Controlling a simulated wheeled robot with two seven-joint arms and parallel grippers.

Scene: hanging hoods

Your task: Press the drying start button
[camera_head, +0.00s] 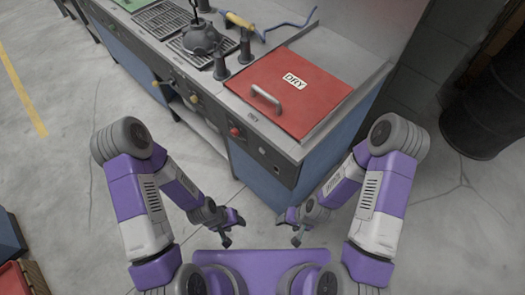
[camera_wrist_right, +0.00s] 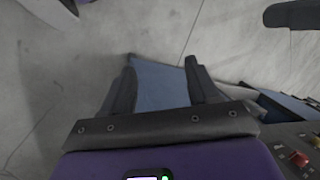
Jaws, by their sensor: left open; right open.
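A red button (camera_head: 234,132) sits on the dark front panel of the counter, just below a small label. A red button also shows at the lower right of the right wrist view (camera_wrist_right: 300,159). A red lid marked DRY (camera_head: 293,92) with a grey handle lies on top of the counter. My left gripper (camera_head: 231,230) is open and empty, in front of and below the panel. My right gripper (camera_head: 297,231) is open and empty, to the right of the left one and apart from the panel. Its two fingers show spread in the right wrist view (camera_wrist_right: 160,68).
Yellow knobs (camera_head: 194,99) sit further left along the panel. A dark kettle-like pot (camera_head: 201,38) and a yellow-handled tool (camera_head: 239,20) are on the counter. A black barrel (camera_head: 487,110) stands at the right. The floor (camera_head: 80,130) at the left is mostly clear.

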